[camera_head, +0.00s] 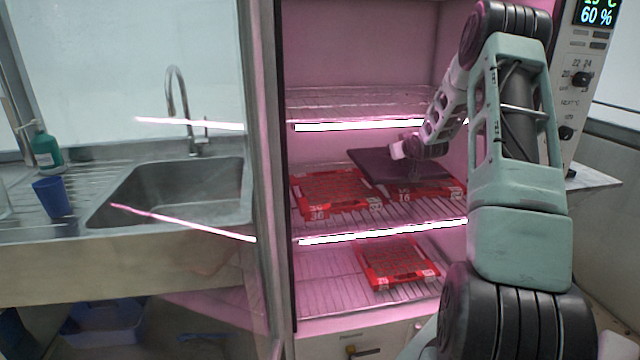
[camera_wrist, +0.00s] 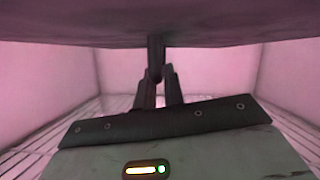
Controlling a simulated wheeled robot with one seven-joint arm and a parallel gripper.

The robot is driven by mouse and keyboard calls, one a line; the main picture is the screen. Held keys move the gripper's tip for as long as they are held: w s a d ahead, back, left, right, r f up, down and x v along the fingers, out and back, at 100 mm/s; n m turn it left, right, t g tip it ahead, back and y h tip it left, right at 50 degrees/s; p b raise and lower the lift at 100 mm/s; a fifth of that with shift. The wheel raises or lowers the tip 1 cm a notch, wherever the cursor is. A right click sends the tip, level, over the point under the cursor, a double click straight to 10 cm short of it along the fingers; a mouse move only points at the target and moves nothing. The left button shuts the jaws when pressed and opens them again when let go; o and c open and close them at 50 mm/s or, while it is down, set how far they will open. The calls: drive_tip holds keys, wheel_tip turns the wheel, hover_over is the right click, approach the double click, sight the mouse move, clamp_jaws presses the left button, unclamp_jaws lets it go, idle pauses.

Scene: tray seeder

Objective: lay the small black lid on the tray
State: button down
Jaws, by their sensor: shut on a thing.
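The black lid (camera_head: 378,168) is a flat dark plate on the middle shelf level of the lit cabinet. My gripper (camera_head: 413,166) is shut on it, and the fingers meet a handle under or on the lid's middle. In the wrist view the lid (camera_wrist: 80,30) spans the top, with my gripper (camera_wrist: 156,74) shut at its centre. A red tray (camera_head: 400,196) marked 16 lies under the lid, which hides most of it. I cannot tell whether the lid touches it. A red tray (camera_head: 318,206) marked 36 lies to its left, with the lid's left corner near its back.
Another red tray (camera_head: 364,270) lies on the lower shelf (camera_head: 320,290). The upper wire shelf (camera_head: 350,102) is empty, close above my gripper. The glass door (camera_head: 262,180) stands at the left, with a sink (camera_head: 180,195) beyond it. A control panel (camera_head: 580,90) is at the right.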

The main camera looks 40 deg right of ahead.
drive_tip(key=shift+w+a+r, duration=0.15)
drive_tip(key=shift+w+r, duration=0.1)
drive_tip(key=shift+w, duration=0.45)
drive_tip(key=w+a+p, duration=0.1)
drive_tip(key=w+a, duration=0.4)
drive_tip(key=a, duration=0.3)
drive_tip(key=w+a+p, duration=0.2)
drive_tip(key=w+a, duration=0.2)
drive_tip(key=a, duration=0.3)
drive_tip(key=f, duration=0.6)
drive_tip(key=shift+w+a+f, duration=0.3)
drive_tip(key=shift+a, duration=0.1)
drive_tip(key=shift+a+f+p, duration=0.15)
drive_tip(key=shift+f+p, duration=0.05)
drive_tip(key=shift+p, duration=0.1)
drive_tip(key=shift+f, duration=0.15)
drive_tip(key=c, duration=1.6)
unclamp_jaws()
drive_tip(key=shift+o, duration=0.5)
